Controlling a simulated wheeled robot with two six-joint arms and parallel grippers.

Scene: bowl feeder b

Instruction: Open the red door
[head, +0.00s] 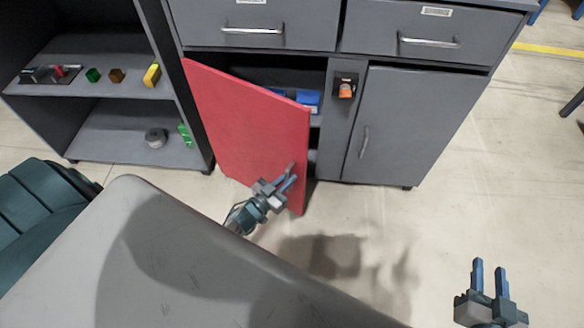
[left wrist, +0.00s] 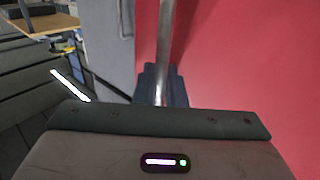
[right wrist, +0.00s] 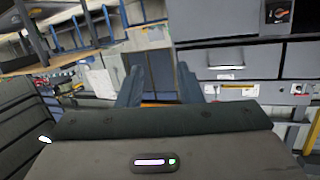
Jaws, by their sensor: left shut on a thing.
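The red door (head: 245,125) of the grey cabinet stands partly open in the head view, swung out from its left side. Blue items (head: 308,99) show inside behind it. My left gripper (head: 287,180) is at the door's lower free edge, shut on the door's metal handle. In the left wrist view the handle (left wrist: 165,45) runs down between the fingers (left wrist: 161,85), with the red door (left wrist: 245,60) filling the right side. My right gripper (head: 489,272) is open and empty over the floor at the lower right; its spread fingers also show in the right wrist view (right wrist: 160,85).
A closed grey door (head: 405,125) and drawers (head: 250,30) adjoin the opening. An orange-and-black switch (head: 345,88) sits on the post between them. An open shelf (head: 100,70) with small coloured blocks stands left. Floor in front of the cabinet is clear.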

